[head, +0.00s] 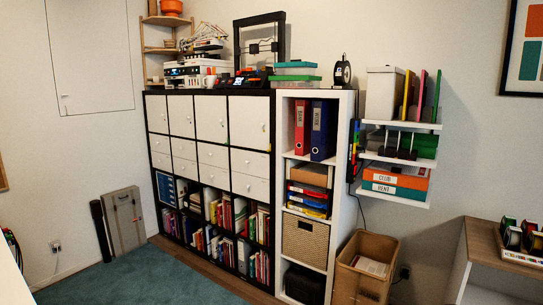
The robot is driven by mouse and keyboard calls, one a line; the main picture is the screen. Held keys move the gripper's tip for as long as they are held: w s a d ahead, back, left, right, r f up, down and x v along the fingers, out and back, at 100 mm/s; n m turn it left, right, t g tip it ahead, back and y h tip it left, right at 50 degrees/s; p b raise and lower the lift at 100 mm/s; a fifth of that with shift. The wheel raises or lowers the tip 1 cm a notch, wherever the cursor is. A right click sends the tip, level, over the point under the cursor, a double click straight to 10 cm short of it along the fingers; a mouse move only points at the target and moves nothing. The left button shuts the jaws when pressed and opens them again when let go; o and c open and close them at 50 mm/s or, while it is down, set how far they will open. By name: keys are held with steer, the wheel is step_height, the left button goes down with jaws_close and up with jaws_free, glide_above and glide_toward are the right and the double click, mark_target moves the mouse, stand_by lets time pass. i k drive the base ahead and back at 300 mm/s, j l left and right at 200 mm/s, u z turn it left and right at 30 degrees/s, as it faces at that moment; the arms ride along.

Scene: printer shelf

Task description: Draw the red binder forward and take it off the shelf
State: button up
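The red binder (302,135) stands upright in the top compartment of the narrow white shelf (345,150), seen in the head view. Its spine faces out and bears a pale label near the top. A dark blue binder (320,135) stands just to its right, with a similar label. To the left of the red binder there is a narrow gap before the shelf wall. My gripper is not in view.
Below the binders are stacked trays (307,200), a woven basket (305,242) and a black case. A cardboard box (365,268) stands on the floor at the shelf's right. Small wall shelves (400,158) hold boxes. The teal carpet (150,280) is clear.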

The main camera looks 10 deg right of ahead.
mark_target(304, 107)
steer(key=i+j+z, duration=0.2)
steer(key=i, duration=0.3)
steer(key=i+j+z, duration=0.2)
steer(key=i, duration=0.35)
